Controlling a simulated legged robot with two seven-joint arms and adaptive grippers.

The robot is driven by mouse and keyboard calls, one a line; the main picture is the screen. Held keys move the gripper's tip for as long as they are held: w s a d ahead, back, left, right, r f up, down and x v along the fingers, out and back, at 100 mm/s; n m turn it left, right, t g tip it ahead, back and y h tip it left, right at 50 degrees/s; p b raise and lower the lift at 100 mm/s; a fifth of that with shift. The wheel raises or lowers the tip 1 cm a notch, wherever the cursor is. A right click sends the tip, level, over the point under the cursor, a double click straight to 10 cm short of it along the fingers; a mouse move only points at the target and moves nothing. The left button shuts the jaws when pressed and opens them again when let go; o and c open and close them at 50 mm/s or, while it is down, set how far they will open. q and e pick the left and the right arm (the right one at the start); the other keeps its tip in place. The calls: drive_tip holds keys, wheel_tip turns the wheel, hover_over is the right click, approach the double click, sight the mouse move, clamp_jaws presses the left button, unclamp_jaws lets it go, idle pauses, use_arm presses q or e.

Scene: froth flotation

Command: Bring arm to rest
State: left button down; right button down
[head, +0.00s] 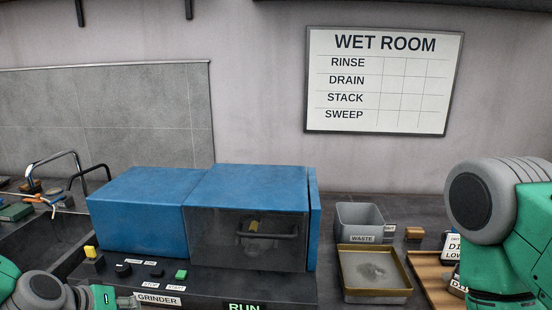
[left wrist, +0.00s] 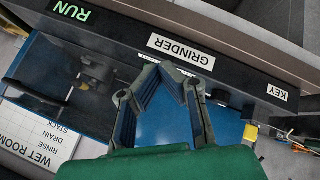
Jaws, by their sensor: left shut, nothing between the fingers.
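My left gripper (left wrist: 172,76) shows in the left wrist view, its two dark fingers drawn in with nothing between them. The blue grinder (head: 245,188) lies behind the fingers in that view, with its front label strip above them. In the head view only part of my left arm (head: 42,290) shows at the bottom left corner, in front of the grinder's left end. My right arm (head: 520,215) fills the right edge of the head view; its gripper is out of the frame.
The grinder has a dark window with a handle (head: 268,235) and a green button (head: 181,275) on its panel. A grey waste bin (head: 359,239) and a gold-rimmed tray (head: 376,292) stand to its right. A sink tap (head: 52,165) is at left. A wet room board (head: 384,81) hangs behind.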

use_arm(q)
drive_tip(key=s+d+f+m+g+y+b, duration=0.2)
drive_tip(key=s+f+g+b, duration=0.5)
drive_tip(key=s+f+b, duration=0.7)
drive_tip(key=shift+s+f+m+y, duration=0.35)
drive_tip(key=shift+s+f+m, duration=0.3)
drive_tip(key=shift+s+f, duration=3.3)
drive_tip(key=shift+s+f+m+y, duration=0.35)
drive_tip(key=shift+s+f+m, duration=0.3)
drive_tip(key=shift+s+f, duration=3.3)
drive_tip(key=shift+w+d+f, duration=0.15)
drive_tip(key=shift+w+f, duration=0.4)
drive_tip(key=shift+w, duration=0.05)
drive_tip(key=shift+w+d+f, duration=0.15)
drive_tip(key=shift+w+f, duration=0.35)
drive_tip(key=shift+w, duration=0.1)
drive_tip(key=shift+a+f, duration=0.1)
drive_tip(key=shift+a, duration=0.15)
drive_tip(key=shift+d, duration=0.1)
